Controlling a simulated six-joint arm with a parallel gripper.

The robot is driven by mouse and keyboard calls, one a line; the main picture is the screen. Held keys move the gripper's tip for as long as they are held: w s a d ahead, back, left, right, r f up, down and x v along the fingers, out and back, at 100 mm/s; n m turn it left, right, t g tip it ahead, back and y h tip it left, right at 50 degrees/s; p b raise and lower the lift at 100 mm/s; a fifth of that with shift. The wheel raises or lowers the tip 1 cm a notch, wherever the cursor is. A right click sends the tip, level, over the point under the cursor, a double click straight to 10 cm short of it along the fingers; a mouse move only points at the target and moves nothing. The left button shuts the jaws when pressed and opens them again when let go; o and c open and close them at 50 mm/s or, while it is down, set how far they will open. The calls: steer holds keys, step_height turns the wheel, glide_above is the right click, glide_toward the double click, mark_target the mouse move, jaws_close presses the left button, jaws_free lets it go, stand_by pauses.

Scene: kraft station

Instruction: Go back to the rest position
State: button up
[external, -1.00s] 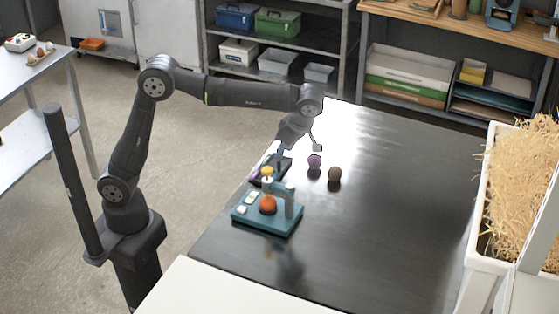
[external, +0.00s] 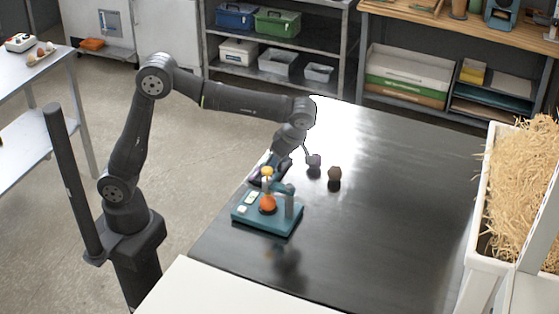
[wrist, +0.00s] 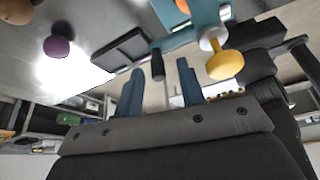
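My gripper (wrist: 160,90) is open, with two blue fingers apart and nothing held between them. In the external view my gripper (external: 280,164) hangs over the left side of the dark table, just behind the teal device. The teal device (external: 247,220) holds an orange ball (external: 268,204) and has a yellow knob (external: 267,171) on top. The yellow knob (wrist: 225,65) also shows in the wrist view, right of the fingers. A black tray (wrist: 120,52) lies beyond the fingers and is partly hidden by my gripper in the external view.
A purple ball (external: 314,160) and a brown ball (external: 334,174) sit on the dark table (external: 400,220), right of my gripper. A white bin of straw (external: 483,240) stands at the right edge. The table's middle and right are clear.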

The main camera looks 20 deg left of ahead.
steer(key=shift+x, duration=0.9)
steer(key=shift+w+d+r+m+t, duration=0.15)
steer(key=shift+w+d+m+t, duration=0.4)
steer(key=shift+m, duration=0.45)
steer(key=shift+s, duration=0.1)
